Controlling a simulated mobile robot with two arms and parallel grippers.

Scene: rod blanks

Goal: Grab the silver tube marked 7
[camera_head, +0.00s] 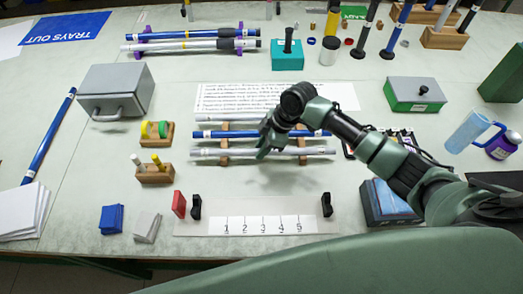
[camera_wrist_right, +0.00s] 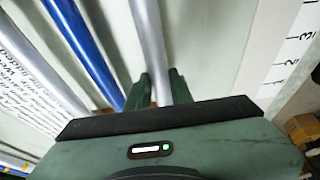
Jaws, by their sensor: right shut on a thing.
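A silver tube (camera_head: 318,152) lies crosswise at the front of a wooden rack (camera_head: 302,142); no number is readable on it. I cannot tell whether the tube is clear of the rack. A blue tube (camera_head: 218,134) lies just behind it, and another silver tube (camera_head: 225,119) lies farther back. My left gripper is not in view.
A strip numbered 1 to 5 (camera_head: 262,225) lies in front, between black brackets (camera_head: 326,204). A printed sheet (camera_head: 345,96) lies behind the rack. More tubes rest on purple holders (camera_head: 245,43) at the back. A grey box (camera_head: 115,90) stands left and a green box (camera_head: 413,95) right.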

